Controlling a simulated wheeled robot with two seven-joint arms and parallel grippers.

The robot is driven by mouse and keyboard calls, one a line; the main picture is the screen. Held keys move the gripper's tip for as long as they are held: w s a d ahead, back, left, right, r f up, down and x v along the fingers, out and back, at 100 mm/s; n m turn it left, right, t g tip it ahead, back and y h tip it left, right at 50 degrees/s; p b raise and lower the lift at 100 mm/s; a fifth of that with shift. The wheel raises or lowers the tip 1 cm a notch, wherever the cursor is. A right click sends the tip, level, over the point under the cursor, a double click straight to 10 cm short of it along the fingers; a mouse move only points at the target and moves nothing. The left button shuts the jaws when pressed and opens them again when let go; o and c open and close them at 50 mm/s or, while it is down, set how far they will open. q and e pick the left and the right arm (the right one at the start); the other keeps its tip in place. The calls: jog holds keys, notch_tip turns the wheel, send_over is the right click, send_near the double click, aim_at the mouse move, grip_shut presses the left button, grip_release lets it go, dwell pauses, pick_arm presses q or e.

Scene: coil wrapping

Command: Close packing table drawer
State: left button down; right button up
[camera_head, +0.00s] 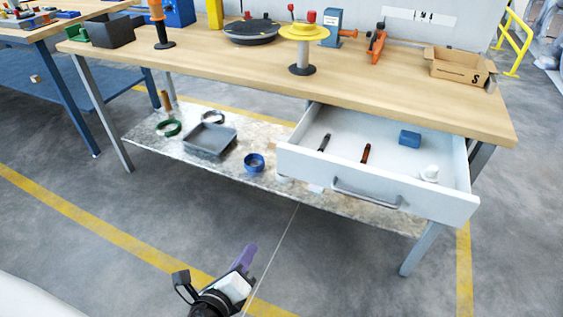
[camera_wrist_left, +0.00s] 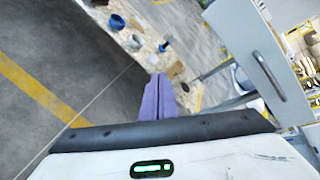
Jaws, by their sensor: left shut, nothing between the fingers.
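The white drawer (camera_head: 300,163) of the packing table (camera_head: 200,62) stands pulled out on the right side, below the wooden top. The fingers show in the left wrist view (camera_wrist_left: 158,97). My right gripper is not in view.
A lower shelf (camera_head: 150,142) holds a grey tray (camera_head: 212,138), a blue ring (camera_head: 254,163) and other rings. The tabletop carries a cardboard box (camera_head: 460,67), a yellow spool (camera_head: 303,32) and tools. The table leg (camera_head: 420,250) stands below the drawer. The floor in front is clear.

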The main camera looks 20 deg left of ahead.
pick_arm(q)
jog(key=w+r+m+t+h+p, duration=0.1)
jog(key=w+r+m+t+p, duration=0.2)
jog(key=r+m, duration=0.8)
jog(key=t, duration=0.1)
send_near(284, 163)
jog(key=w, duration=0.6)
jog(key=shift+w+f+b, duration=0.2)
jog(key=shift+w+b, duration=0.05)
jog(key=shift+b, duration=0.15)
